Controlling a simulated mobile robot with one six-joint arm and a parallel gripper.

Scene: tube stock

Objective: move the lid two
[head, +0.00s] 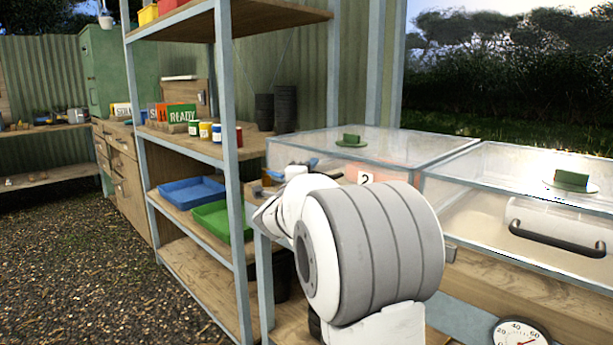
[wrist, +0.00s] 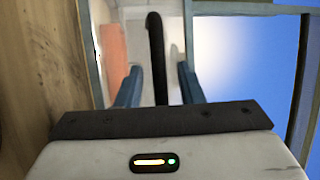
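The clear lid (head: 400,148) of the left box, by an orange-and-white sign marked 2 (head: 366,178), lies closed with a green block (head: 351,140) on top. In the wrist view, a black bar handle (wrist: 156,45) runs between the two blue fingers of my gripper (wrist: 158,86). The fingers stand apart, with a visible gap on each side of the bar, so my gripper is open. In the head view, my gripper (head: 300,168) is at the front of the left box, mostly hidden by my arm, and that box's handle is hidden.
A second clear box to the right has a closed lid (head: 500,172), a green block (head: 572,179) and a black handle (head: 557,240). A round dial (head: 521,332) is below it. A shelf rack (head: 228,100) with paint jars and blue and green trays stands close on the left.

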